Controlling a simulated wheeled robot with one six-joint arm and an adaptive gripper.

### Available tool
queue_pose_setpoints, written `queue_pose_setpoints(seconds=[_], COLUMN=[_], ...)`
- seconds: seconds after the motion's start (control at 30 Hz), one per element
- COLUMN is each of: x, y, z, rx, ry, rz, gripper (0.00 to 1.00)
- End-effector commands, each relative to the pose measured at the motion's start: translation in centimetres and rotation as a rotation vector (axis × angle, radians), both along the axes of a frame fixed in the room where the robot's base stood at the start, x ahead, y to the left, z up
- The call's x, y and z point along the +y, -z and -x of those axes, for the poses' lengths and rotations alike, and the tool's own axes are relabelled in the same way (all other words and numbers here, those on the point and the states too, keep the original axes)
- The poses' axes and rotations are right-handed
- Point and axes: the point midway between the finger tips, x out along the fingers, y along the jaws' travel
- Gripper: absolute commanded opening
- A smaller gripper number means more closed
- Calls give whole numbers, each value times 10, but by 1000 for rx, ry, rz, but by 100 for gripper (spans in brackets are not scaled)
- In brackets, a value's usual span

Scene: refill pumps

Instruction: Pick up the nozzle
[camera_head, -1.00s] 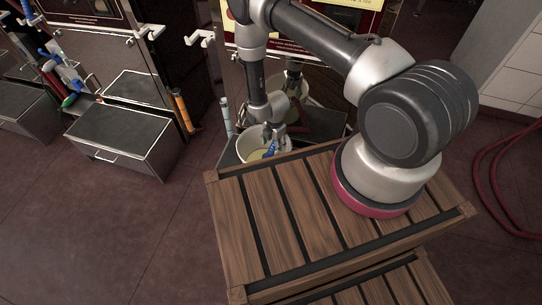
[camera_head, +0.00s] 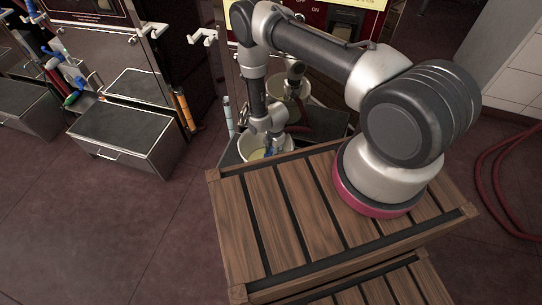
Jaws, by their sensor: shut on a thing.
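The nozzle (camera_head: 270,151) shows as a small blue part at the mouth of a pale bucket (camera_head: 246,147). The rest of it is hidden by my gripper, the bucket and the wooden edge in front. My gripper (camera_head: 270,143) points down at the bucket's right side and is shut on the nozzle. Its fingertips are small and partly hidden, so the exact grip does not show.
My arm stands on slatted wood in front of the bucket. A pump cabinet rises close behind. An orange-handled piece (camera_head: 184,110) and a pale blue tube (camera_head: 229,118) stand left of the bucket. A grey-topped box (camera_head: 124,134) is farther left. A red hose (camera_head: 492,178) lies at right.

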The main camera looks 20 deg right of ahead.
Motion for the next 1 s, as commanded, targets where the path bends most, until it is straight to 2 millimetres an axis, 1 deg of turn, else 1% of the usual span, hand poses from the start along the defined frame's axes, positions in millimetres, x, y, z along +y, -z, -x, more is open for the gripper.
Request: queue_pose_setpoints(seconds=[0.23,0.37,0.47,0.7,0.8,1.0], x=[0,1,1,1,0,0], y=[-2,-10,-24,-69,-84,-107], z=[0,-1,-1,-1,-1,-1], rx=[0,-2,-2,-2,-2,-2], ry=[0,0,0,0,0,0], rz=[0,-1,-1,-1,-1,-1], gripper=[0,0,0,0,0,0])
